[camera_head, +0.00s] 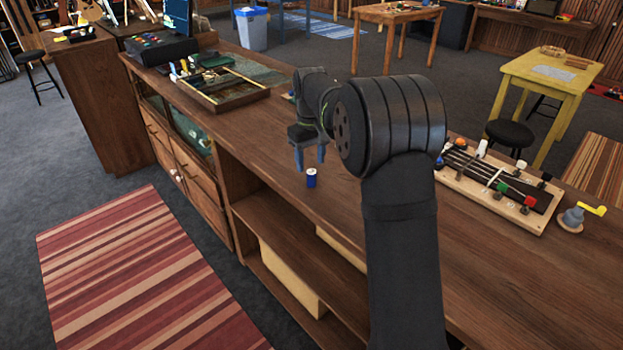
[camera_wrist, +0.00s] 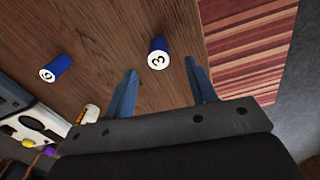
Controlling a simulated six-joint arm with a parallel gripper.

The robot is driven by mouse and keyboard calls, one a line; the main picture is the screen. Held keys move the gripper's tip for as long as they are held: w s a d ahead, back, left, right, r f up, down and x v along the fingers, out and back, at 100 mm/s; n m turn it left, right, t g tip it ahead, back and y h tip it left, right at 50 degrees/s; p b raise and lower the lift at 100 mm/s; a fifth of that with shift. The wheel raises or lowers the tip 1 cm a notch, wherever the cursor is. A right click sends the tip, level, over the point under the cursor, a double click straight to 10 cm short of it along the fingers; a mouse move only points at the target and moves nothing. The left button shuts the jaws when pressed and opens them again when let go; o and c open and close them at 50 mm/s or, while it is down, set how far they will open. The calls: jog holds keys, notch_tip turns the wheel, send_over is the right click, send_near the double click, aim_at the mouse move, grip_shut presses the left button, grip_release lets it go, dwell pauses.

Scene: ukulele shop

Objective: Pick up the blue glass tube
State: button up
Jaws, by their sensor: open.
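A blue glass tube (camera_head: 311,178) with a white top stands on the wooden counter, near its front edge, just below my gripper (camera_head: 310,158). In the wrist view, a blue tube (camera_wrist: 158,53) with a "3" on its white cap lies between and slightly beyond the fingertips of my gripper (camera_wrist: 161,67). The fingers are open, apart and empty. A second blue tube (camera_wrist: 55,68), its cap marked with what looks like a 6 or 9, stands further left, outside the fingers. Only one tube shows in the head view.
A board with a dark fretboard and several tools (camera_head: 490,190) sits on the counter at right. A small grey item on a round base (camera_head: 572,218) is beside it. A wooden tray (camera_head: 222,90) stands at the far left. The counter (camera_head: 275,150) around the tube is clear.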

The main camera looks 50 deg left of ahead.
aim_at(311, 172)
notch_tip(311, 172, down, 5)
jog(key=shift+d+f, duration=0.1)
jog(key=shift+c, duration=0.3)
jog(key=c, duration=1)
